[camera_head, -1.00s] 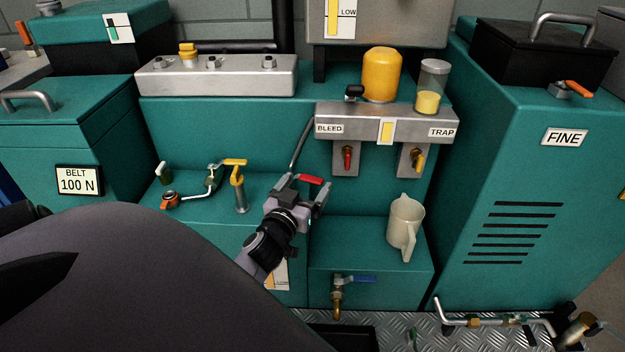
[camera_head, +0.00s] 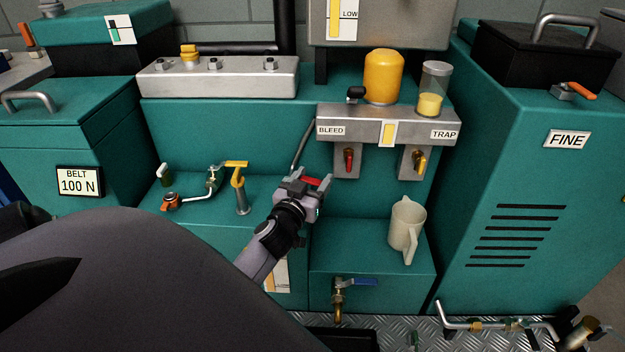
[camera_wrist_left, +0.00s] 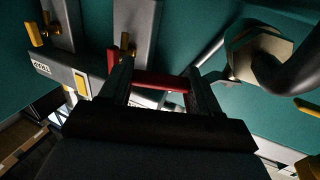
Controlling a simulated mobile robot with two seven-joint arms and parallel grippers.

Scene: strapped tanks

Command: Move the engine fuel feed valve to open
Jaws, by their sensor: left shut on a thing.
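A red lever handle (camera_head: 317,182) shows at the middle of the teal machine, beside a thin grey pipe. My left gripper (camera_head: 314,185) is shut on this handle, with a finger on either side. In the left wrist view the red handle (camera_wrist_left: 160,81) lies crosswise between the dark fingers. The valve body under the handle is mostly hidden by the gripper, and no label on it can be read. My right gripper is not in view.
A panel with BLEED (camera_head: 331,130) and TRAP labels has a red tap (camera_head: 348,160) and a yellow tap (camera_head: 420,162), close right of my gripper. A beige jug (camera_head: 407,228) stands to the right.

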